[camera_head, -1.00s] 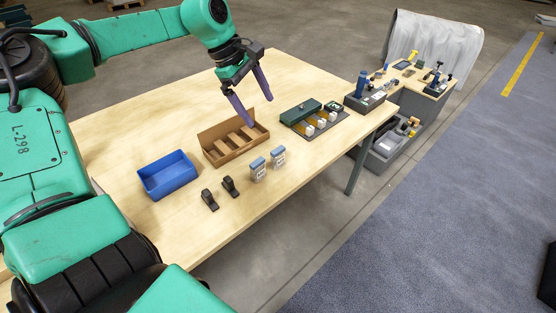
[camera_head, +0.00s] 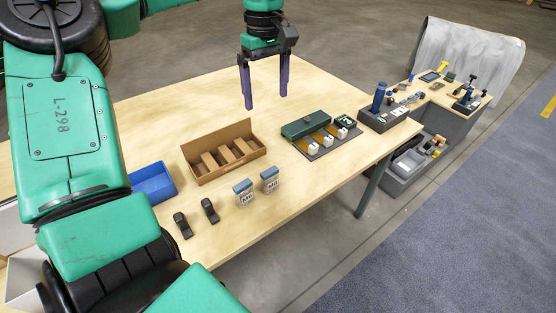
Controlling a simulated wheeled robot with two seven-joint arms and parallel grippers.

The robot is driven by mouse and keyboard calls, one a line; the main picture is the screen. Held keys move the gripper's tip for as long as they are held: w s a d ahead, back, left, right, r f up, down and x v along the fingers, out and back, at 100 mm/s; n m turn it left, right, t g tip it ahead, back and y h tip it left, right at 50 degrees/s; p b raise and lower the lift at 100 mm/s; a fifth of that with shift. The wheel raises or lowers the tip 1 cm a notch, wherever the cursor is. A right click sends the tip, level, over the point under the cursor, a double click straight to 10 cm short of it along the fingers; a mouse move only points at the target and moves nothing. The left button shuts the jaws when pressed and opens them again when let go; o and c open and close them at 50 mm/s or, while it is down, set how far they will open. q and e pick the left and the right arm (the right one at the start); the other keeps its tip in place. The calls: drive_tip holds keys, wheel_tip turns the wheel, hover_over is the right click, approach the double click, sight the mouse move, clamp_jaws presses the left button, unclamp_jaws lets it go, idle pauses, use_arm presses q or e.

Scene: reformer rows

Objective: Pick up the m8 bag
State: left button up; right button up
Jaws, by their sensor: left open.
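Two small clear bags with blue tops stand side by side on the wooden table: a left bag (camera_head: 245,194) and a right bag (camera_head: 270,180). Each has a white label with dark print starting with M; the digits are too small to tell apart surely, so I cannot tell which is the m8 bag. My left gripper (camera_head: 266,102) is open and empty, its two purple fingers pointing down above the table, behind the bags and the cardboard box in the picture. My right gripper is not in view.
An open cardboard box (camera_head: 195,173) with dividers stands behind the bags. A blue bin (camera_head: 153,183) and two black clips (camera_head: 209,211) are to the left. A green case (camera_head: 305,125) with a parts tray is to the right. The table's front edge is close to the bags.

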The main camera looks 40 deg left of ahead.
use_arm(q)
drive_tip(key=b, duration=0.6)
hover_over(270, 182)
drive_tip(key=w+a, duration=0.1)
drive_tip(key=a, duration=0.1)
wheel_tip(270, 182, down, 7)
drive_tip(key=f+b, duration=0.9)
drive_tip(key=f, duration=0.1)
drive_tip(key=shift+w+d+f+b, duration=0.1)
drive_tip(key=shift+w+d+b, duration=0.15)
drive_tip(key=shift+b, duration=0.1)
wheel_tip(270, 182, down, 14)
drive_tip(key=shift+d+r, duration=0.15)
drive_tip(key=shift+s, duration=0.1)
drive_tip(key=c, duration=1.5)
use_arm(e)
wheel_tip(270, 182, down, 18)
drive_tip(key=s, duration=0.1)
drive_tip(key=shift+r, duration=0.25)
